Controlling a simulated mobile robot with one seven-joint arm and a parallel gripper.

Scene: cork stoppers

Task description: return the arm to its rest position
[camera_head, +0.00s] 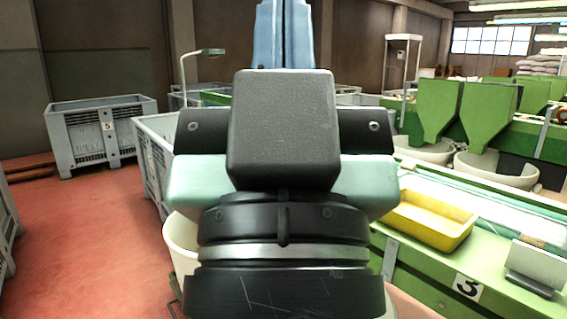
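My arm (283,225) fills the middle of the view, close to the camera. It shows dark ring-shaped parts at the bottom, pale teal sides and a black block on top. My gripper's fingers do not show, so I cannot see whether they are open or hold anything. The arm hides much of what lies straight ahead.
Right: a green workbench (420,262) marked 3 with a yellow tray (428,220), then green hoppers (433,108) over pale bins. Left: a grey crate (88,147) marked 5 at the back, another grey crate (153,165) nearer the arm, and open red floor (90,240).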

